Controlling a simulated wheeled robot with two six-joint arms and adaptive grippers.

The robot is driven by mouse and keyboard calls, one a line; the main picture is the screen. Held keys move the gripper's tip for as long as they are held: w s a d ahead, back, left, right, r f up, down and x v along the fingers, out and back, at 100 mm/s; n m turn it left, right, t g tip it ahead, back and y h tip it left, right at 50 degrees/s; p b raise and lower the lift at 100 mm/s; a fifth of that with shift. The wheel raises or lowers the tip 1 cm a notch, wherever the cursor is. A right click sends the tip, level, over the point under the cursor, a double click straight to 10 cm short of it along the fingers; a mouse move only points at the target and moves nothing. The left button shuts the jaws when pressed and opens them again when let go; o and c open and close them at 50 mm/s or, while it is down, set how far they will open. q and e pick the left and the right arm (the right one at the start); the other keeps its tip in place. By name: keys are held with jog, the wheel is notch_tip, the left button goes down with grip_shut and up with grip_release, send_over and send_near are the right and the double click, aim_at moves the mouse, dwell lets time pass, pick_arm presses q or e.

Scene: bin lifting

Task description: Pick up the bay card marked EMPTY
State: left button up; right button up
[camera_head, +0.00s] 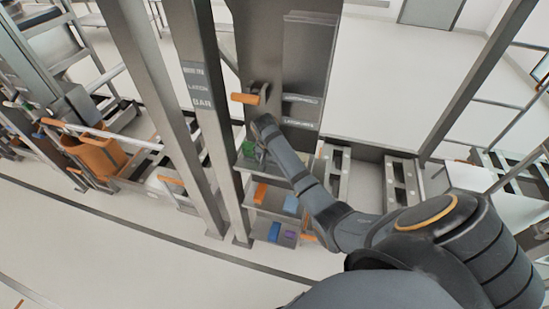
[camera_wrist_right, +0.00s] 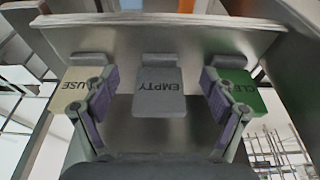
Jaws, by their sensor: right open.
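The grey card marked EMPTY (camera_wrist_right: 159,92) hangs in the middle of a metal rack in the right wrist view, its lettering upside down. A cream card ending in USE (camera_wrist_right: 80,92) is to its left and a green card starting CLE (camera_wrist_right: 238,93) to its right, both partly covered by my fingers. My right gripper (camera_wrist_right: 158,76) is open, one finger on each side of the EMPTY card, with gaps to it. In the head view my right gripper (camera_head: 258,150) is at the rack, its fingers hard to make out; the EMPTY card cannot be made out there. My left gripper is out of view.
A metal ledge (camera_wrist_right: 165,35) runs behind the cards. In the head view, a post (camera_head: 208,115) stands left of my right wrist and an orange handle (camera_head: 244,98) sticks out above it. Shelves below hold an orange item (camera_head: 260,193) and blue items.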

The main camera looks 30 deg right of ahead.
jog(key=shift+w+d+r, duration=0.1)
jog(key=shift+w+d, duration=0.1)
jog(key=shift+d, duration=0.05)
jog(key=w+d, duration=0.2)
jog(key=shift+d, duration=0.3)
jog(key=x, duration=0.3)
jog(key=shift+w, duration=0.1)
jog(key=shift+a, duration=0.1)
jog(key=shift+c, duration=0.7)
jog(key=c, duration=1.2)
jog(key=shift+o, duration=0.2)
jog(key=shift+r, duration=0.25)
jog(key=s+a+b, duration=0.1)
jog(key=s+a, duration=1.1)
jog(key=a, duration=0.1)
jog(key=shift+a+r+b, duration=0.3)
jog(key=shift+a+r, duration=0.05)
jog(key=shift+r, duration=0.1)
